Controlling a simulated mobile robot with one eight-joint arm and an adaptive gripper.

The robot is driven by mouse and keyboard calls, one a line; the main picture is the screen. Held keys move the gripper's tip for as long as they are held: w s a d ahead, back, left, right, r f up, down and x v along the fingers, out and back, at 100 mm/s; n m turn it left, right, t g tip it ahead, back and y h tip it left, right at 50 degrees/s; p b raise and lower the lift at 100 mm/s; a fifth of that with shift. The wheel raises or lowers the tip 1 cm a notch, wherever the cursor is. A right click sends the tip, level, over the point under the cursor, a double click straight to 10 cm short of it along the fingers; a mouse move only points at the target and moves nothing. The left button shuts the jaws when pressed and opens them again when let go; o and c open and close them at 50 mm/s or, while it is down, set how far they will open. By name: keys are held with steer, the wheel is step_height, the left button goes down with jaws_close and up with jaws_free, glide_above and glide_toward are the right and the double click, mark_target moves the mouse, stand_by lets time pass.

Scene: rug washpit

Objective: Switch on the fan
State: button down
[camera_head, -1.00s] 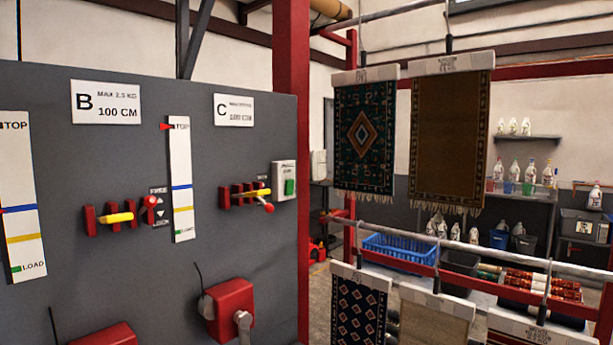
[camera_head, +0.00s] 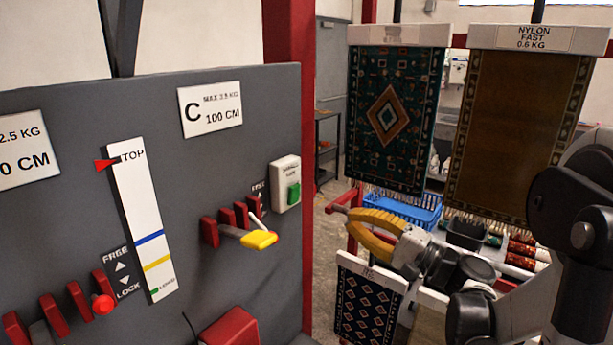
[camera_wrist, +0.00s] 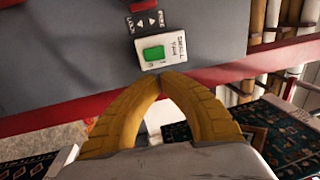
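The fan switch (camera_head: 287,184) is a white box with a green button (camera_head: 294,193), at the right edge of the grey panel. In the wrist view the switch (camera_wrist: 167,35) and its green button (camera_wrist: 153,53) are just ahead of my fingertips; its small label seems to include the word fan. My gripper (camera_head: 352,214) has yellow curved fingers and is to the right of the switch and lower in the head view, apart from it. In the wrist view my gripper (camera_wrist: 163,76) has its tips together, with nothing seen between them.
A yellow-handled lever (camera_head: 259,239) sticks out from the panel (camera_head: 240,75), left of and below the switch. A red post (camera_head: 290,40) stands behind the panel's right edge. Hanging rugs (camera_head: 395,118) and a blue basket (camera_head: 410,208) are on the right.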

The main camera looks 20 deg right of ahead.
mark_target(298, 189)
steer(key=shift+s+a, duration=0.1)
steer(key=shift+s, duration=0.1)
steer(key=x, duration=1.4)
steer(key=shift+w, duration=0.1)
steer(key=shift+r, duration=0.1)
steer(key=shift+w+a+r+g+h+p, duration=0.25)
steer(key=shift+w+r+g+h+p, duration=0.25)
steer(key=shift+p, duration=0.65)
steer(key=shift+s+f, duration=0.2)
steer(key=shift+f, duration=0.15)
